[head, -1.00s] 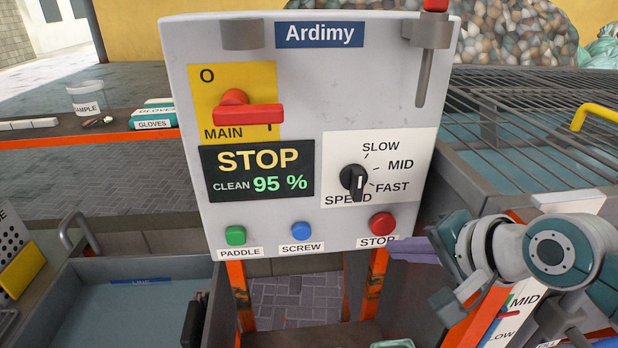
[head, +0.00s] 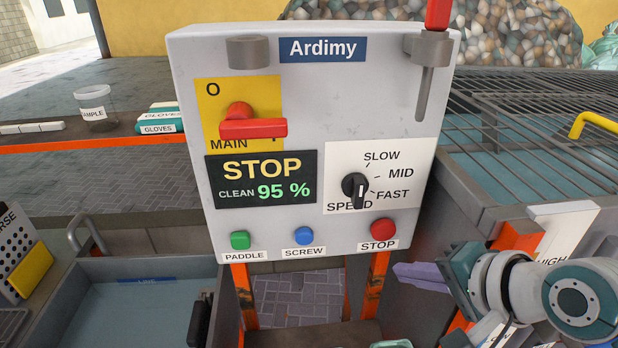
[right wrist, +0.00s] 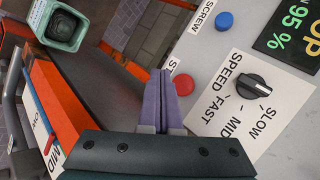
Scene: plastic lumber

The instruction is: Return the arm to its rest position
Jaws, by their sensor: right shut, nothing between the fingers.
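My right gripper (head: 408,272) is at the lower right of the head view, its purple fingers pointing left, below and to the right of the red STOP button (head: 383,229). In the right wrist view the two purple fingers (right wrist: 165,103) lie together, shut and empty. They appear close to the red button (right wrist: 184,85) in that view, but apart from it in the head view. The control panel (head: 300,90) shows STOP and CLEAN 95 % on its display (head: 261,180). My left gripper is not in view.
A tank with a metal grid (head: 540,125) and yellow handle (head: 590,122) stands right of the panel. A water-filled basin (head: 140,310) is at lower left. A shelf at left holds a sample cup (head: 95,108) and a gloves box (head: 160,122). The panel has orange legs (head: 376,285).

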